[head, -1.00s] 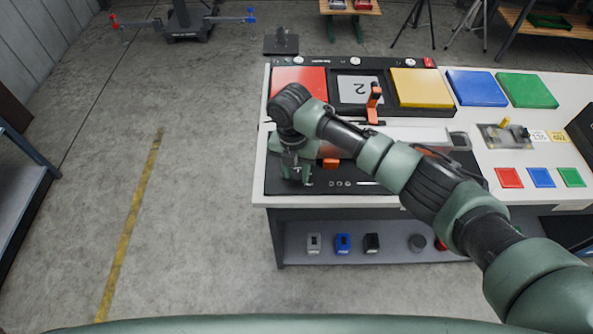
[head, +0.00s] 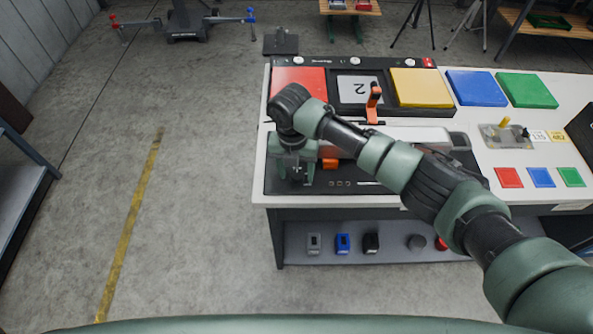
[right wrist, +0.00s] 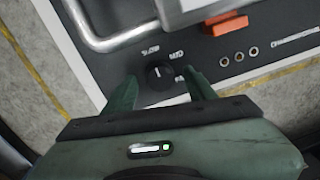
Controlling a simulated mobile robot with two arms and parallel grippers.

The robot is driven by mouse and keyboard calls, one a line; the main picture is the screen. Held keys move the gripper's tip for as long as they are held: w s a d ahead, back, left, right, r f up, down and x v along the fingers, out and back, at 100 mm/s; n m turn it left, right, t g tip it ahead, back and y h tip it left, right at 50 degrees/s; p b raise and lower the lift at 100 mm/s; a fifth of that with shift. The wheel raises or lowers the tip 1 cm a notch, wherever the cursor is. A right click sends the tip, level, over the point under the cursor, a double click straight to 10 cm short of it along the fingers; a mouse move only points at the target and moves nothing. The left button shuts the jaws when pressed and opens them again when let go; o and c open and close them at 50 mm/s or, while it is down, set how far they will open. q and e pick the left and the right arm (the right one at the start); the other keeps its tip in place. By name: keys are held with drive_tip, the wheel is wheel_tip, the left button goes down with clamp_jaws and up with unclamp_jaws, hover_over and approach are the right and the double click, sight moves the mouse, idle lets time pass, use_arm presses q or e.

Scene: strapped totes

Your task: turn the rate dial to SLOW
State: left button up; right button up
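The rate dial (right wrist: 160,76) is a round black knob on a dark panel in the right wrist view. Its white mark points up the picture, roughly toward the SLOW label (right wrist: 150,50). The MED label (right wrist: 177,54) is up and to the right; a third label is partly covered by a finger. My right gripper (right wrist: 162,88) is open, with one green finger on either side of the dial and gaps showing between. In the head view my right gripper (head: 294,178) is over the panel's front left, and hides the dial. My left gripper is not in view.
A metal handle bar (right wrist: 110,40) and an orange block (right wrist: 226,24) are near the dial. An orange-handled lever (head: 373,103) stands farther back, with red (head: 300,80) and yellow (head: 421,88) pads. The floor left of the table is clear.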

sight(295, 174)
drive_tip(key=r, duration=0.4)
drive_tip(key=r+b, duration=0.1)
drive_tip(key=r, duration=0.2)
drive_tip(key=shift+a+r+b, duration=0.2)
drive_tip(key=shift+r+b, duration=0.1)
drive_tip(key=shift+r, duration=0.05)
